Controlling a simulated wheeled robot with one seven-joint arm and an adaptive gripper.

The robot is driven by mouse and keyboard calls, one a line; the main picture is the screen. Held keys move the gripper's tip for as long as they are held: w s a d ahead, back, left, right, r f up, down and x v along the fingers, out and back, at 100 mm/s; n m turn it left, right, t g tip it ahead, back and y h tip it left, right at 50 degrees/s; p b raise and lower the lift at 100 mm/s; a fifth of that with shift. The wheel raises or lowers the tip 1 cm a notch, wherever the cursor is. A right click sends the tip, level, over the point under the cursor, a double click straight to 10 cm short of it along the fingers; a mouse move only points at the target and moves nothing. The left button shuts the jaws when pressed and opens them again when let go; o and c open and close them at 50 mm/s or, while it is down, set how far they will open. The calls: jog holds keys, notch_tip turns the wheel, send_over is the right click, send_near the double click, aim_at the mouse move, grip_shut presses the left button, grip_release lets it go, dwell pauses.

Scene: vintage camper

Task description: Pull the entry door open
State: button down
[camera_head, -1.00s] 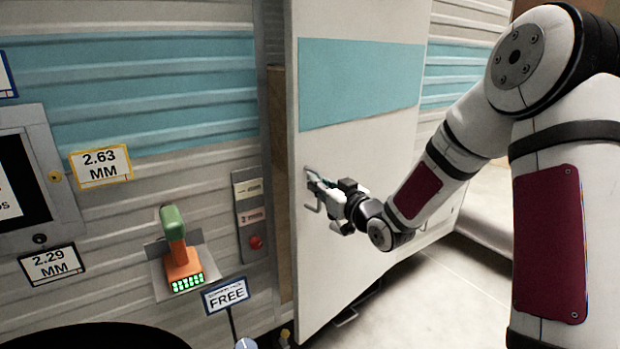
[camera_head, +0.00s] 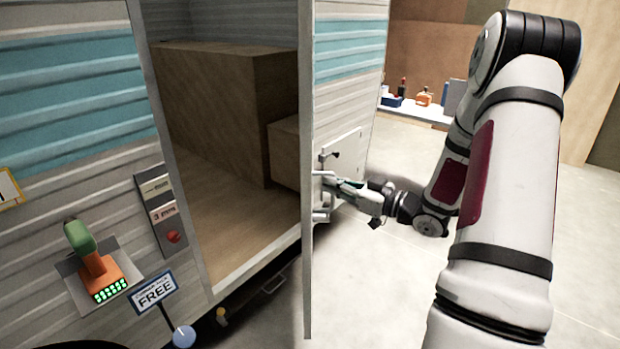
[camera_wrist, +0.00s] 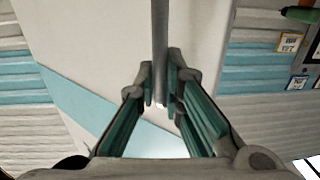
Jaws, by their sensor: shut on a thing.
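The entry door (camera_head: 307,120) of the camper stands swung out and shows nearly edge-on in the head view. The doorway to its left is open onto the wooden interior. My gripper (camera_head: 328,186) is at the door's outer side, at handle height. In the wrist view my gripper (camera_wrist: 160,88) has its fingers on both sides of a slim grey upright bar, the door handle (camera_wrist: 160,45), and is shut on it. The door's white face with a diagonal teal stripe (camera_wrist: 85,105) lies behind the bar.
Left of the doorway are a switch panel (camera_head: 162,213), an orange and green device (camera_head: 92,262) and a FREE sign (camera_head: 154,291). Wooden boxes (camera_head: 225,110) stand inside. A shelf with bottles (camera_head: 420,112) is at the back right. Open floor (camera_head: 380,290) lies right of the door.

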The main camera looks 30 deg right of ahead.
jog(key=shift+s+d+r, duration=0.15)
jog(key=shift+d+r, duration=0.1)
jog(key=shift+d, duration=0.2)
jog(key=shift+s+d+r, duration=0.1)
jog(key=shift+d+r, duration=0.1)
jog(key=shift+d, duration=0.25)
jog(key=c, duration=1.7)
grip_release()
jog(key=shift+w, duration=0.1)
jog(key=shift+a, duration=0.1)
jog(key=v, duration=0.8)
jog(key=f+v, duration=0.1)
jog(key=v, duration=0.3)
